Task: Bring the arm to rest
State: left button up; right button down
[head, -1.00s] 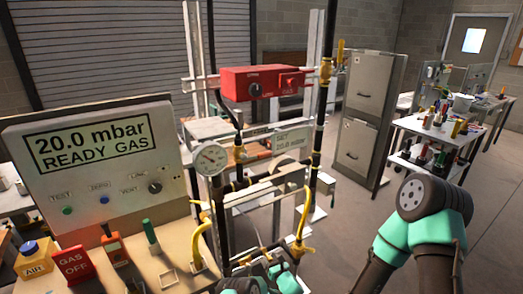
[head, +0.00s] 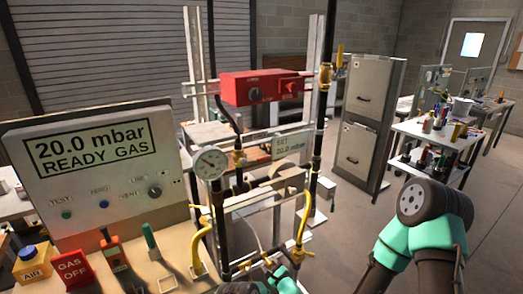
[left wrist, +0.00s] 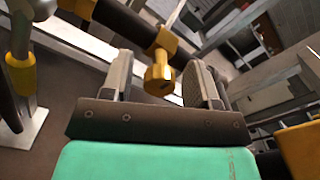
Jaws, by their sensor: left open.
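My left gripper (head: 268,267) shows low in the middle of the head view, partly cut off by the bottom edge, in front of the pipe rig. In the left wrist view its two grey fingers (left wrist: 160,68) stand wide apart. A brass fitting (left wrist: 158,76) on a dark pipe shows in the gap between them; the fingers do not close on it. I cannot tell how far beyond the fingertips it lies. My right arm (head: 430,228), teal and dark grey, is bent at the right of the head view; its gripper is out of view.
The rig has a black pipe (head: 322,110), a round gauge (head: 211,162), a red control box (head: 262,87) and a yellow hose (head: 303,225). A test panel (head: 92,160) stands left. A grey cabinet (head: 368,110) and a loaded cart (head: 435,135) stand right; floor between is clear.

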pick_arm(q)
jog(key=shift+n, duration=0.5)
